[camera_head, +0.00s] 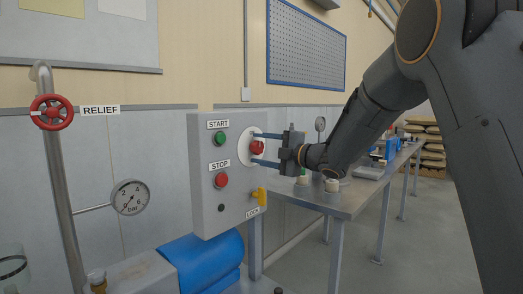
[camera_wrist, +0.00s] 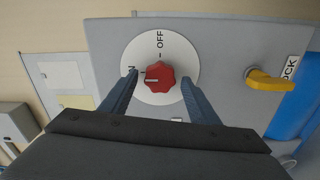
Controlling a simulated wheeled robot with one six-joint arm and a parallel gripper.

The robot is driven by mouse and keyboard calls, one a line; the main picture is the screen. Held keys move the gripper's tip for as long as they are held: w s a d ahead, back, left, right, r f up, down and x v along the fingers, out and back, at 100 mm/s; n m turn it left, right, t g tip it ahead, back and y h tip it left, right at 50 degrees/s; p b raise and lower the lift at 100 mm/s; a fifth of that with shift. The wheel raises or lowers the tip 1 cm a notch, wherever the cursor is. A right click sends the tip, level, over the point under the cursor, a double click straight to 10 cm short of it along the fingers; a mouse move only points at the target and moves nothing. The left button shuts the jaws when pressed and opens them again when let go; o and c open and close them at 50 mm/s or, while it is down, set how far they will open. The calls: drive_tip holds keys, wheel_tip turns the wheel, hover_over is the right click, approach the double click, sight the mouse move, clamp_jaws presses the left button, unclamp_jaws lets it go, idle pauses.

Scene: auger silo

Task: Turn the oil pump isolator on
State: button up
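The isolator is a red knob (camera_head: 257,147) on a white round plate (camera_wrist: 134,52) on the grey control box (camera_head: 202,160). In the wrist view the knob (camera_wrist: 160,77) has a white line pointing left, roughly towards a label partly hidden by the left finger; its "N" shows. "OFF" is at the top of the plate. My gripper (camera_head: 254,148) is at the knob, one finger above and one below in the head view. In the wrist view my gripper (camera_wrist: 158,88) is open, with a gap between each finger and the knob.
A yellow LOCK handle (camera_head: 260,196) sits below the knob. A red relief valve wheel (camera_head: 51,112) and a gauge (camera_head: 130,197) are left. A workbench (camera_head: 350,197) stands behind my gripper.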

drive_tip(key=shift+d, duration=0.15)
drive_tip(key=v, duration=0.7)
drive_tip(key=shift+s+d+b, duration=0.2)
drive_tip(key=shift+d+b, duration=0.1)
drive_tip(key=shift+b, duration=0.05)
